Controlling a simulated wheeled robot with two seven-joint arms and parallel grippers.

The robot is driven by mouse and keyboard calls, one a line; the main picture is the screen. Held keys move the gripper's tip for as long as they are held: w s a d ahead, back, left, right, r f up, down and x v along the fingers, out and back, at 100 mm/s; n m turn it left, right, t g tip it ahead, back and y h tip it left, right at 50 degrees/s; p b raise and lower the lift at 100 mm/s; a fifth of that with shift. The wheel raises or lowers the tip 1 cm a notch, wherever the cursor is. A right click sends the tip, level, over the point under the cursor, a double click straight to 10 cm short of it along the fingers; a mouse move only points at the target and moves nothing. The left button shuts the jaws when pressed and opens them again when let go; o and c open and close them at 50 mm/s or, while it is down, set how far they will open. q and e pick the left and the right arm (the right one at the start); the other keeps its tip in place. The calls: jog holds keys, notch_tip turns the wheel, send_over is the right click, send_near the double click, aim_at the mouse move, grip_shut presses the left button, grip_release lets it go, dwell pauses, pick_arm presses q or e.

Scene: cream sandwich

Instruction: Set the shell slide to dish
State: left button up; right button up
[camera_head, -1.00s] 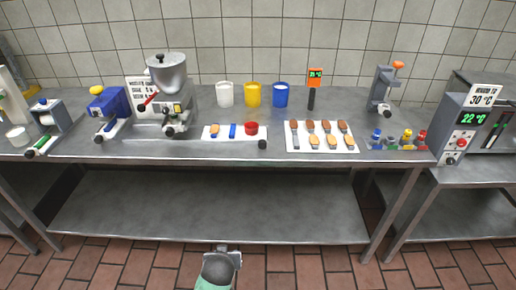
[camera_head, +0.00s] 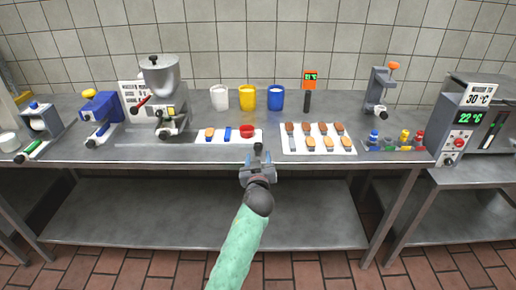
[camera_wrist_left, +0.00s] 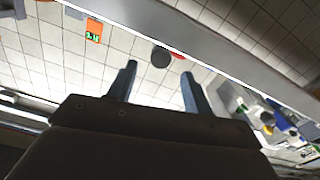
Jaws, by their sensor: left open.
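A white strip (camera_head: 210,139) on the bench's front part bears an orange-brown piece (camera_head: 210,133), a blue bar (camera_head: 228,134) and a round red dish (camera_head: 246,131). I cannot tell for sure which part is the shell slide. A black knob (camera_head: 258,147) stands at the bench's front edge by the red dish, partly hidden by my left gripper (camera_head: 257,157). That gripper is open and empty, just in front of the knob. In the left wrist view the dark round knob (camera_wrist_left: 161,57) shows beyond and between the open fingers (camera_wrist_left: 160,90). My right gripper is out of view.
A hopper machine (camera_head: 162,80) stands left of the strip. White, yellow and blue cups (camera_head: 247,98) stand behind it. The bench front edge lies close to the gripper.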

aim_at(258, 149)
pick_arm(q)
jog(key=w+p, duration=0.1)
jog(key=w, duration=0.4)
jog(key=shift+w+f, duration=0.1)
jog(key=shift+w, duration=0.6)
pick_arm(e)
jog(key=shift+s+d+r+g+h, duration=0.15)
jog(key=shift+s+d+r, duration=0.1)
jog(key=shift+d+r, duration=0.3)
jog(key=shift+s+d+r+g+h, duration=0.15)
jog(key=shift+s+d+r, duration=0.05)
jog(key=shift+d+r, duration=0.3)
pick_arm(q)
grip_shut()
